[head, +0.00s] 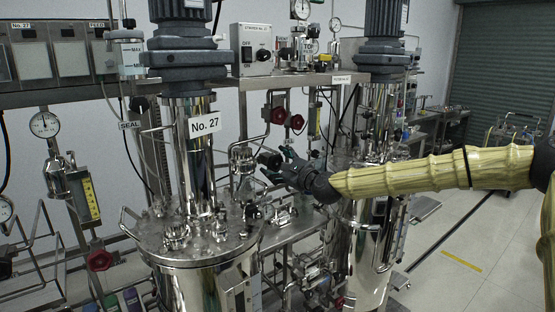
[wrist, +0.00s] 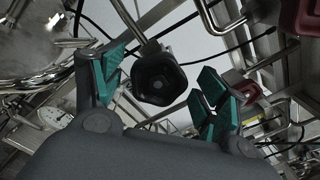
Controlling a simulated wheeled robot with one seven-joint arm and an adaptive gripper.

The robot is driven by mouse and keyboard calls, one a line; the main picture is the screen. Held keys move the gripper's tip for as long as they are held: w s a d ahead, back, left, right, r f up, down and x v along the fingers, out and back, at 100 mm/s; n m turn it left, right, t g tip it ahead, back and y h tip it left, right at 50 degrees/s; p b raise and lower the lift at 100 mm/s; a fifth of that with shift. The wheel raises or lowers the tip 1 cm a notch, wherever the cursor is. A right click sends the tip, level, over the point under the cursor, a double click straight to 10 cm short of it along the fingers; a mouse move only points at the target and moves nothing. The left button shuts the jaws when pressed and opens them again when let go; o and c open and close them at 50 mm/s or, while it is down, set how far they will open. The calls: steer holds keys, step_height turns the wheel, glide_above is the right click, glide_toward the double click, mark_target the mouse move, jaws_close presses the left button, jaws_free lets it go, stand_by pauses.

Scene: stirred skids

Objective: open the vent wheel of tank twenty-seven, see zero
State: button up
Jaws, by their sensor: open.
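Tank No. 27 (head: 204,270) is a steel vessel with a motor on top and a "No. 27" plate (head: 204,125) on its column. A black hand wheel (wrist: 158,78) on a steel stem shows in the wrist view, between and beyond my teal fingers. It also shows in the head view (head: 269,159), right of the column. No readable label shows on it. My gripper (head: 279,166) is open and empty, pointing left at this wheel; contact is not visible. A round gauge (head: 301,8) stands on the rail above; its reading is too small to tell.
Two red wheels (head: 278,115) (head: 297,122) hang on pipes just above my gripper. A second tank (head: 362,245) stands close below and behind my arm. Pipes and valves crowd the tank lid (head: 190,240). Free floor (head: 460,235) lies at the right.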

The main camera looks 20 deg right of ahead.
steer(key=shift+x, duration=0.8)
